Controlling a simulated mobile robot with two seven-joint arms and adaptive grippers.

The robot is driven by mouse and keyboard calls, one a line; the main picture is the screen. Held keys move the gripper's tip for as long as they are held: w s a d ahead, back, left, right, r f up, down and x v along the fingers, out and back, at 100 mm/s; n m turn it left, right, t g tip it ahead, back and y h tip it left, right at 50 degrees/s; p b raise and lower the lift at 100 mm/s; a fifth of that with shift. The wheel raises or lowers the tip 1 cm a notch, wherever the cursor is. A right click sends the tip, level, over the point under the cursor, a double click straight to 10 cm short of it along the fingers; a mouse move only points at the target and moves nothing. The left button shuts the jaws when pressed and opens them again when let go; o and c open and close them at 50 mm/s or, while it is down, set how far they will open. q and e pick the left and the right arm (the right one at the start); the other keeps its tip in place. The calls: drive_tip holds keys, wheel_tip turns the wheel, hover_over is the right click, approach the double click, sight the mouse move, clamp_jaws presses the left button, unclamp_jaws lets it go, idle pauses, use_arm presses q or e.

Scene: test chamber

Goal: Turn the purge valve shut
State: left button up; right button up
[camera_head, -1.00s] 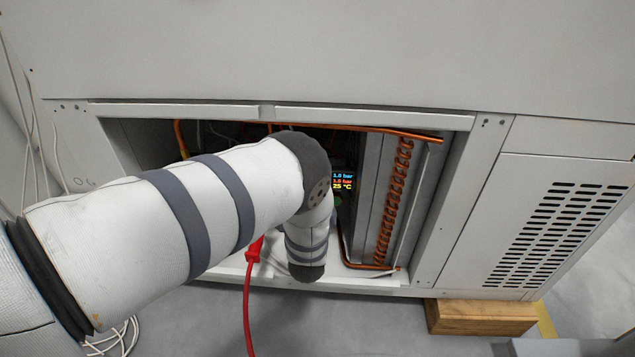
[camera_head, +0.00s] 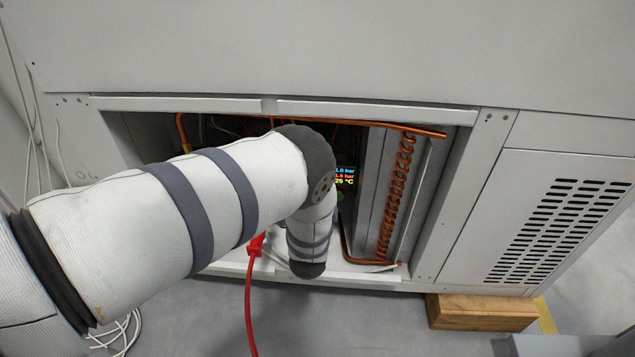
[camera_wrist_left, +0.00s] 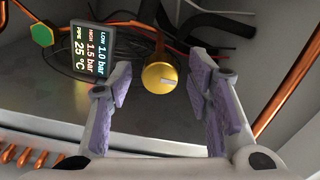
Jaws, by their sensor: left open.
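The purge valve appears to be the round yellow knob (camera_wrist_left: 160,77) with a pale mark on its face, in the left wrist view. My left gripper (camera_wrist_left: 161,70) is open, with one purple-padded finger on each side of the knob in the picture. Dark gaps show between the knob and both fingers; how deep the knob sits between them I cannot tell. In the head view my left arm reaches into the cabinet opening and hides the knob and the gripper. My right gripper is not in view.
A small display (camera_wrist_left: 92,52) with pressure and temperature readings stands left of the knob, beside a green hexagonal part (camera_wrist_left: 42,34). Copper pipe (camera_wrist_left: 290,85) runs at the right. The opening's metal frame (camera_head: 375,115) surrounds my arm. A red cable (camera_head: 249,300) hangs below it.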

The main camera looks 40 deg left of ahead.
use_arm(q)
drive_tip(key=v, duration=1.1)
drive_tip(key=shift+s, duration=0.35)
drive_tip(key=shift+d, duration=0.1)
